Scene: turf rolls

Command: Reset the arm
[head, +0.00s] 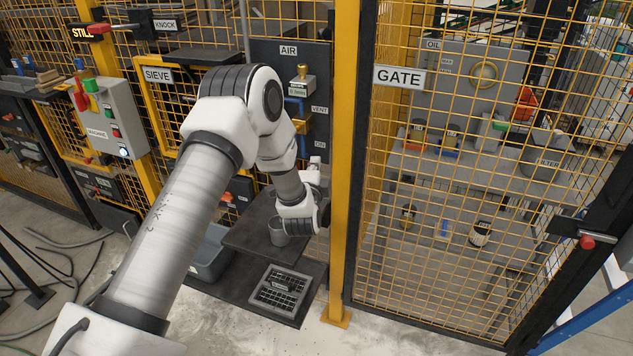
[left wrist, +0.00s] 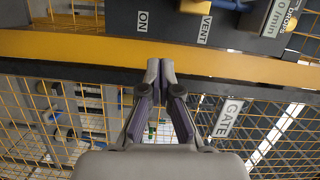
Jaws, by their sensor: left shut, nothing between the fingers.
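My left arm (head: 178,225) reaches in from the lower left of the head view and bends down at its elbow. Its wrist (head: 298,212) is beside the yellow post, in front of the AIR panel. The fingers are hard to make out in the head view. In the left wrist view my left gripper (left wrist: 160,70) is shut, fingertips together, with nothing between them. The tips appear over the yellow post (left wrist: 90,46), and I cannot tell whether they touch it. My right gripper is not in view.
The yellow post (head: 349,130) and mesh gate with its GATE sign (head: 399,78) stand close to the wrist. The AIR panel (head: 290,60) is behind the arm. A grey cup (head: 278,232) and a dark grated tray (head: 280,290) are below.

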